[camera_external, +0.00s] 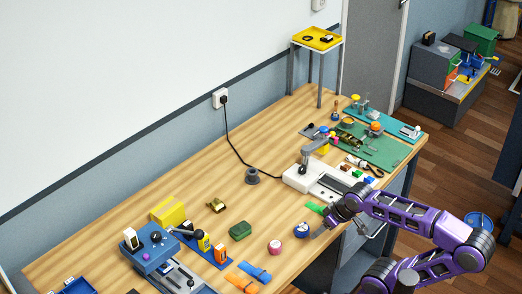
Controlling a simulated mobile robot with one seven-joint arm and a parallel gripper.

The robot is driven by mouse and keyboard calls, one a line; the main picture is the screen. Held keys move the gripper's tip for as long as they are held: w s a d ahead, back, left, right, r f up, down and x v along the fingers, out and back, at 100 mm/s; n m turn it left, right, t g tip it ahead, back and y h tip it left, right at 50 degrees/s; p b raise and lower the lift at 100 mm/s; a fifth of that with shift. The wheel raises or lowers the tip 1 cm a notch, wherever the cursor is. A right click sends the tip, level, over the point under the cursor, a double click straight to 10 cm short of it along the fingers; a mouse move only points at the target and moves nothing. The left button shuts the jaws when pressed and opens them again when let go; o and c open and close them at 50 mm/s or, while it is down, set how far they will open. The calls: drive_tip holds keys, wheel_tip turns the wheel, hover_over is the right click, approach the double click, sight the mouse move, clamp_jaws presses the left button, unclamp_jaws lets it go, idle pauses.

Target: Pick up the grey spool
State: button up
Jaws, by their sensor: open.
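The grey spool (252,176) stands on the wooden workbench (190,205), left of the white machine with a grey arm. It is small and dark grey, with nothing touching it that I can make out. My gripper (318,226) is at the bench's front right edge, to the right of and nearer the camera than the spool. It is open and well apart from the spool. Its fingertips are small and partly hidden by my purple arm, close to a blue round item (302,230).
The white machine (325,182) has a black cable running to a wall socket (220,98). A green mat (385,150) holds tools at the far right.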

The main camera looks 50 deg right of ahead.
drive_tip(key=shift+o, duration=0.3)
drive_tip(key=o, duration=0.6)
